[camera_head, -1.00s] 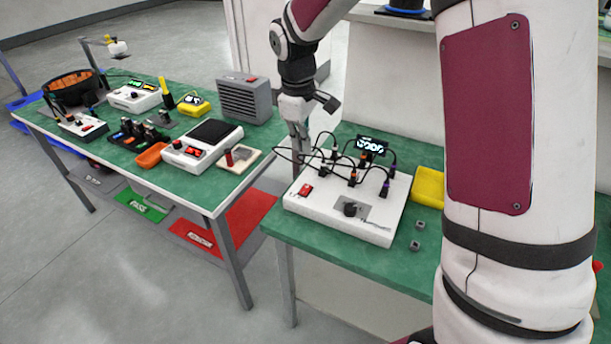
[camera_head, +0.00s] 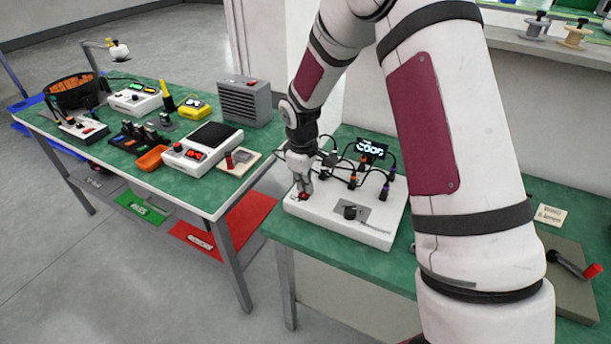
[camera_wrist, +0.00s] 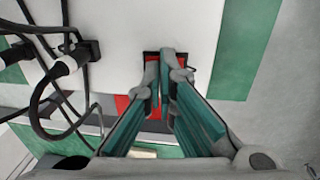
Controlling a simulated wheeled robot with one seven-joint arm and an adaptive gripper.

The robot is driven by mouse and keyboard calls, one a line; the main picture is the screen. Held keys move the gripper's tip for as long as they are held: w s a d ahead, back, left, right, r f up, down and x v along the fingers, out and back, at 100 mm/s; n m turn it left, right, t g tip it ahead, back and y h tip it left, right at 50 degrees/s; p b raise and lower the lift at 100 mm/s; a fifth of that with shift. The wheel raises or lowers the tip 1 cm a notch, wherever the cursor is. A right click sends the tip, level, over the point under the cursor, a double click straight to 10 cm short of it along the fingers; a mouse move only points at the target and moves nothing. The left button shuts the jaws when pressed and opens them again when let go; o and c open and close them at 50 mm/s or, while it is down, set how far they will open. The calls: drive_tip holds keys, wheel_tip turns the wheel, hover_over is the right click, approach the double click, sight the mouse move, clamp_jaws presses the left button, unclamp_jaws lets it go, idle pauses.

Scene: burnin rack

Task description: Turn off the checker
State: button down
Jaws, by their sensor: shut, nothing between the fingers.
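The checker is a white box (camera_head: 325,218) on the near green bench. It has a black knob (camera_head: 350,212), a lit display (camera_head: 371,148) at the back and several black cables plugged into its top. Its red switch (camera_head: 303,197) is at the left front corner, mostly hidden by my gripper (camera_head: 302,189). My gripper points down with its fingers shut and empty, the tips at the switch. In the wrist view the fingertips (camera_wrist: 166,53) overlap the switch's dark housing (camera_wrist: 150,55). I cannot tell the switch's position or whether the tips touch it.
Cables (camera_wrist: 60,70) loop close to the left of my gripper in the wrist view. A second green bench (camera_head: 110,165) at the left holds several devices and an orange tray (camera_head: 152,158). A board with a red-handled lever (camera_head: 575,264) is at the right.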

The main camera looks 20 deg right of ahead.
drive_tip(key=shift+f, duration=0.1)
idle(0.3)
drive_tip(key=shift+w+d+f+g+y, duration=0.15)
drive_tip(key=shift+d+f+g+y, duration=0.15)
drive_tip(key=shift+g, duration=0.1)
drive_tip(key=shift+f+g+y+b, duration=0.15)
drive_tip(key=shift+g+y+b, duration=0.15)
drive_tip(key=shift+y+b, duration=0.15)
drive_tip(key=shift+a, duration=0.15)
drive_tip(key=shift+s+a, duration=0.1)
drive_tip(key=shift+s, duration=0.1)
drive_tip(key=shift+s+a+f+p, duration=0.1)
drive_tip(key=shift+s+a+p, duration=0.2)
drive_tip(key=shift+s+a, duration=0.35)
wheel_tip(320, 180, up, 15)
drive_tip(key=w+d+p, duration=0.1)
drive_tip(key=shift+w+d, duration=0.15)
drive_tip(key=shift+w, duration=0.1)
